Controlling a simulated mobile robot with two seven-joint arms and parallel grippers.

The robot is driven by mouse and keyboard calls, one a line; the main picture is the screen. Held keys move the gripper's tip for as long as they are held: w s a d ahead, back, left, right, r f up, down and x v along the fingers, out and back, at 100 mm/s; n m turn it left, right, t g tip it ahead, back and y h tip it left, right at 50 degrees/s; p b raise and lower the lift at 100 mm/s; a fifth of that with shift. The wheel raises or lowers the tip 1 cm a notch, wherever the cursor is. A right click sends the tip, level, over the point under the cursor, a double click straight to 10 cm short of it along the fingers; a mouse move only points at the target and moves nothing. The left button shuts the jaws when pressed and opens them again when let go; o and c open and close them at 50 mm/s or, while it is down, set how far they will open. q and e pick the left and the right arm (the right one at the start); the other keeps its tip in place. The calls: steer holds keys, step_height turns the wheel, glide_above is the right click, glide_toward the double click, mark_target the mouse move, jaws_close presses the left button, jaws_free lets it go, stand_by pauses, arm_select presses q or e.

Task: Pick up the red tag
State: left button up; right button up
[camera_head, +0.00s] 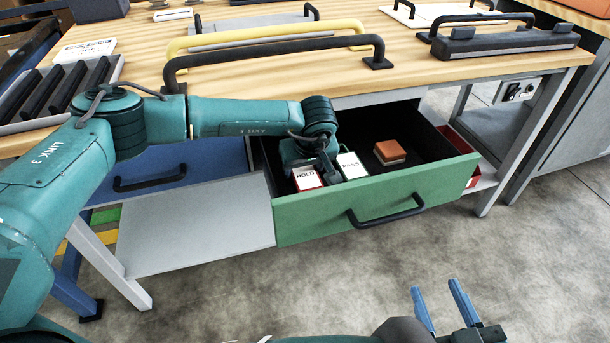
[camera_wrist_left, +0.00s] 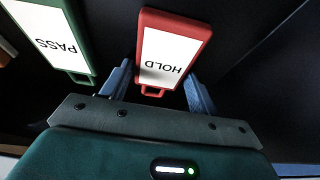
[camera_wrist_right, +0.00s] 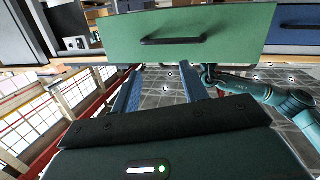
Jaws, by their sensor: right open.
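The red tag (camera_head: 307,178), a white card in a red frame reading HOLD, lies in the open green drawer (camera_head: 370,205). In the left wrist view the red tag (camera_wrist_left: 172,52) is ahead of and between the finger ends, its loop end nearest me. My left gripper (camera_head: 326,172) reaches down into the drawer beside the tags and is open (camera_wrist_left: 160,85); I cannot tell whether a finger touches the tag. A green-framed PASS tag (camera_head: 351,165) lies to its right, and also shows in the left wrist view (camera_wrist_left: 55,38). My right gripper (camera_head: 437,290) is open and empty over the floor.
An orange-and-tan block (camera_head: 389,152) lies farther right in the drawer. The drawer's front wall and black handle (camera_head: 386,212) stand before my left gripper. The wooden worktop (camera_head: 140,50) with a long black handle (camera_head: 275,50) is above. The floor at right is clear.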

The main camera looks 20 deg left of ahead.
arm_select(q)
steer(key=c, duration=0.6)
